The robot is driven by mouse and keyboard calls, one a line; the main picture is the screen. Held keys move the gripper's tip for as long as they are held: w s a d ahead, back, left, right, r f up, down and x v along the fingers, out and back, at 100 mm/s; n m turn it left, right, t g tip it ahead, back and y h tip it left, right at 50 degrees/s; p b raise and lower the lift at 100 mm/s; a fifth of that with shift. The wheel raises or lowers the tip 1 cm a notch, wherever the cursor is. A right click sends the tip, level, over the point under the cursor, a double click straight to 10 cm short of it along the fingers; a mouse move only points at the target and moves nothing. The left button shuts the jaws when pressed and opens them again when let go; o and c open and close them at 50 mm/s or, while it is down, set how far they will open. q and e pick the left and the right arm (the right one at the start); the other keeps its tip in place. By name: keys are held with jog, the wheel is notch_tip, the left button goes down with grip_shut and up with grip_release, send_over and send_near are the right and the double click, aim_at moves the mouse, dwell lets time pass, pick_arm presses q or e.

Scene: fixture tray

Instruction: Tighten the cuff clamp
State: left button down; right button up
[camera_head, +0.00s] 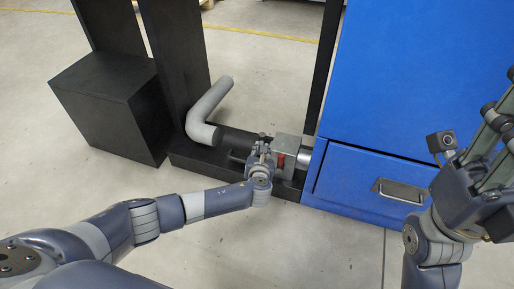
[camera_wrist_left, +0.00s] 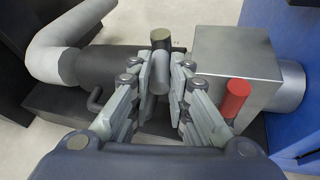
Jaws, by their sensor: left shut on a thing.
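The cuff clamp is a black cylinder (camera_wrist_left: 115,65) lying in a dark fixture tray; in the head view it shows left of my left gripper (camera_head: 262,148). A grey metal block (camera_wrist_left: 235,65) with a red cylindrical knob (camera_wrist_left: 235,97) stands at its right. In the left wrist view, a short grey rod handle (camera_wrist_left: 162,42) with a round end sits between the fingers of my left gripper (camera_wrist_left: 168,72), which is shut on it. How the rod joins the clamp is hidden by the fingers. My right gripper (camera_head: 490,165) is raised at the right edge, partly cut off.
A bent grey pipe (camera_head: 205,112) rises at the clamp's left end. A black box (camera_head: 105,105) stands farther left. A blue cabinet (camera_head: 420,75) with a handled drawer (camera_head: 365,188) bounds the right. The floor in front is clear.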

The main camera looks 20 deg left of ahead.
pick_arm(q)
jog(key=shift+d, duration=0.2)
jog(key=c, duration=1.5)
grip_release()
